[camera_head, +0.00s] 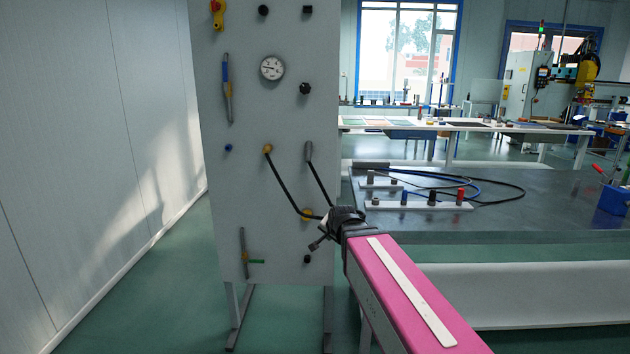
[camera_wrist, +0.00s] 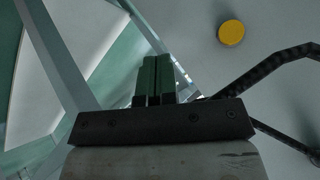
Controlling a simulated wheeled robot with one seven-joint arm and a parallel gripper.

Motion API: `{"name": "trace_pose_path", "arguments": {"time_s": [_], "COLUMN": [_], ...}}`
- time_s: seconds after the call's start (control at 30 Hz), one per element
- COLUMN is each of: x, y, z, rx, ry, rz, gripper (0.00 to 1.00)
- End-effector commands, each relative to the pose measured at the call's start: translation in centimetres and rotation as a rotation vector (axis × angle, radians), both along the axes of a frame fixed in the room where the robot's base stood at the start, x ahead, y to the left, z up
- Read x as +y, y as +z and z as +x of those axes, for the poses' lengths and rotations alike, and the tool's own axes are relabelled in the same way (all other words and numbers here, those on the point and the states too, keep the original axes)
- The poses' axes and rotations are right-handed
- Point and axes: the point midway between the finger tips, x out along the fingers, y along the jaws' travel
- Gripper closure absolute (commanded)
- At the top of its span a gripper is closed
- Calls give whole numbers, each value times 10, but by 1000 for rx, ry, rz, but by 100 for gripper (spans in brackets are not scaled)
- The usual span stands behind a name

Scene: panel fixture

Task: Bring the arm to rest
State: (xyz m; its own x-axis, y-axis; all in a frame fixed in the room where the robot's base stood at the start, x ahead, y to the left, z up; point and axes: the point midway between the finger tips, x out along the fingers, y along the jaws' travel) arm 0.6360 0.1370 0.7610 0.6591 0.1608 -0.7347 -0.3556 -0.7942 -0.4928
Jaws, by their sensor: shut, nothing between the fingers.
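My gripper (camera_head: 322,238) is in front of the lower right part of the grey panel (camera_head: 235,190) in the head view. My pink arm reaches up to it from the bottom right. In the wrist view the two fingers (camera_wrist: 154,80) lie side by side, shut, with nothing between them. A yellow round knob (camera_wrist: 231,33) on the panel shows to the upper right of the fingers, apart from them. A black cable (camera_wrist: 280,62) runs at the right of that view. In the head view my gripper partly covers the panel's lower right area.
The panel carries a gauge (camera_head: 272,68), a yellow-red switch (camera_head: 217,14), several knobs and two black cables (camera_head: 285,186). A grey workbench (camera_head: 560,205) with plugs and cables stands to the right of the panel. A wall (camera_head: 90,150) is at left, with open floor before it.

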Motion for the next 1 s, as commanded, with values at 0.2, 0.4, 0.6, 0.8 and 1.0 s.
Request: {"name": "trace_pose_path", "arguments": {"time_s": [0.2,0.4,0.6,0.8,1.0], "x": [-64,-109,-132,-137,-137], "y": [-92,-153,-183,-189,-188], "z": [-55,-113,-151,-160,-159], "rx": [261,487,622,651,649], "ry": [176,374,512,548,547], "rz": [-225,-341,-376,-382,-382], "gripper": [100,100,100,100,100]}}
